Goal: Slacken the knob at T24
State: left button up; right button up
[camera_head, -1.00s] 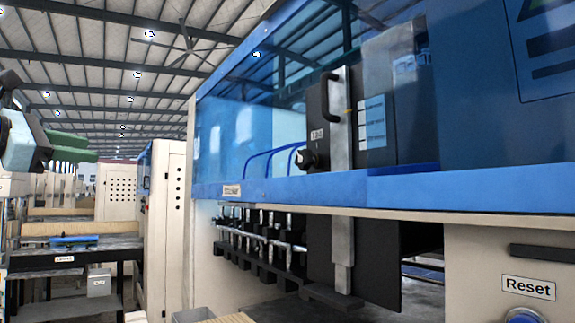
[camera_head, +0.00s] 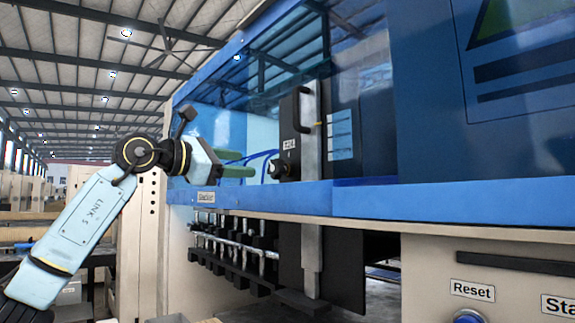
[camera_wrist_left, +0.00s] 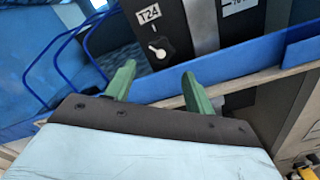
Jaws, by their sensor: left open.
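The T24 knob (camera_head: 278,169) is a small dark knob on a black panel, under a white label (camera_head: 289,144). In the left wrist view the knob (camera_wrist_left: 158,48) shows a pale pointer, and its label (camera_wrist_left: 148,14) reads T24. My left gripper (camera_head: 248,165) has green fingers, open and empty. It is just left of the knob in the head view. In the left wrist view the gripper (camera_wrist_left: 159,70) has its fingertips just below the knob, one to each side, apart from it. My right gripper is not in view.
A blue rail (camera_head: 262,199) runs along the machine's front below the knob. Blue hoses (camera_head: 258,156) curve beside the panel. A vertical metal bar with a black handle (camera_head: 304,109) stands right of the knob. A Reset label (camera_head: 472,290) is lower right.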

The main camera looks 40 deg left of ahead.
aim_at(273, 166)
pick_arm(q)
jog(key=p+x, duration=0.3)
jog(key=x, duration=0.7)
jog(key=shift+d, duration=0.1)
jog(key=shift+w+d, duration=0.15)
jog(key=shift+w, duration=0.25)
jog(key=c, duration=0.7)
